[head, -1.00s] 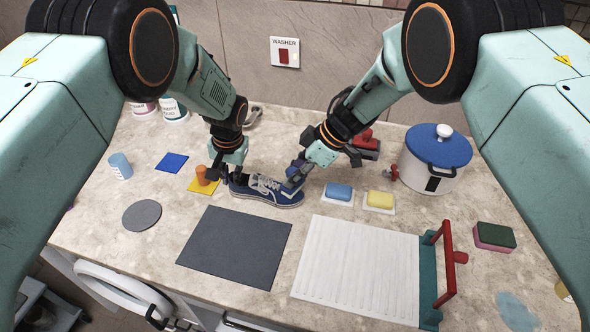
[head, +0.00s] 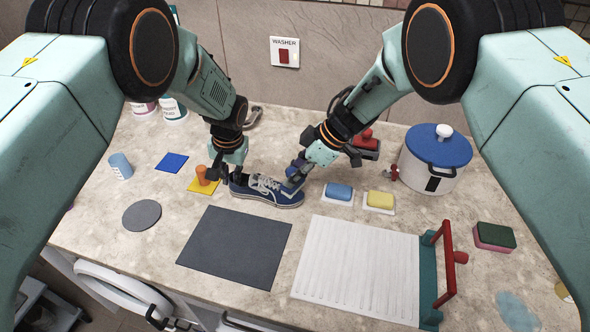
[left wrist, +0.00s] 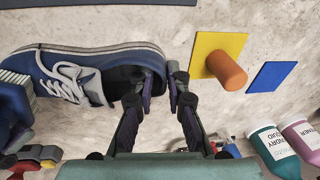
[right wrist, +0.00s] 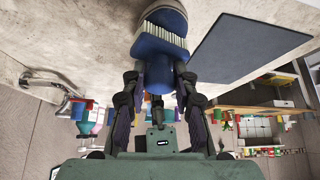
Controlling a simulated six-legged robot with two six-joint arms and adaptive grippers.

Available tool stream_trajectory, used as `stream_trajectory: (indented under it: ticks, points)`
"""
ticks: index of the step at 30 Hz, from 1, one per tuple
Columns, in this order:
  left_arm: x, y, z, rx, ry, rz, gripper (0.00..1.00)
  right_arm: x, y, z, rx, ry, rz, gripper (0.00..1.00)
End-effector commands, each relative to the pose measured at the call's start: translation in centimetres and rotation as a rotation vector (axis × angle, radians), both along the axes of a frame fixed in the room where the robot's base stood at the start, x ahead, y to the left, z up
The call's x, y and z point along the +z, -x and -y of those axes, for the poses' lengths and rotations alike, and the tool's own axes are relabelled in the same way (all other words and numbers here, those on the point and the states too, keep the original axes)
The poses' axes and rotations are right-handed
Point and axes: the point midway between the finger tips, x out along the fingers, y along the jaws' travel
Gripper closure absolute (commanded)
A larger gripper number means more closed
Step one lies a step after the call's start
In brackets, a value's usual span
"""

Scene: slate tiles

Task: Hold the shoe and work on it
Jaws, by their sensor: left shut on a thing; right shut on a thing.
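A blue shoe (head: 268,191) with white laces and a pale sole lies on the counter behind the dark grey mat. It also shows in the left wrist view (left wrist: 88,62). My left gripper (head: 234,179) is shut on the shoe's heel; in the left wrist view its fingers (left wrist: 158,88) sit at the heel collar. My right gripper (head: 296,172) is shut on a blue brush with white bristles, seen clearly in the right wrist view (right wrist: 158,52). The brush is at the toe end of the shoe; exact contact is hard to tell. The fingers partly hide the brush in the head view.
The dark grey mat (head: 234,247) lies in front, a white ribbed board (head: 355,268) to its right. Blue (head: 339,191) and yellow (head: 380,200) soaps lie right of the shoe, near a blue-lidded pot (head: 436,160). An orange peg (head: 203,173) stands close left of my left gripper.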

Motion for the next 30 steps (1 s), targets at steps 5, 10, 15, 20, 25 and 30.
stream_trajectory:
  ticks: [5, 10, 15, 20, 25, 30]
  points:
    - [-0.2, 0.2, 0.0, -0.001, 0.0, -0.004, 1.0, -0.1, 1.4, -0.3, 0.002, 0.002, -0.003, 0.97]
    - [-0.2, 0.2, 0.0, 0.0, 0.0, -0.004, 1.0, 0.0, 1.6, -0.3, 0.001, -0.001, 0.001, 0.97]
    - [-0.2, 0.2, 0.0, 0.0, 0.0, -0.005, 1.0, -0.1, 0.3, 0.0, 0.0, 0.0, 0.0, 0.97]
    - [-0.2, 0.2, 0.0, -0.001, 0.0, -0.004, 1.0, 0.1, -1.2, 0.2, 0.0, -0.001, 0.001, 0.97]
    - [-0.2, 0.2, 0.0, -0.001, 0.0, -0.004, 1.0, 2.3, -1.6, 0.3, 0.002, 0.002, 0.004, 0.97]
    - [-0.2, 0.2, 0.0, -0.001, 0.0, -0.004, 1.0, 3.6, -1.4, 0.3, 0.001, 0.002, 0.0, 0.97]
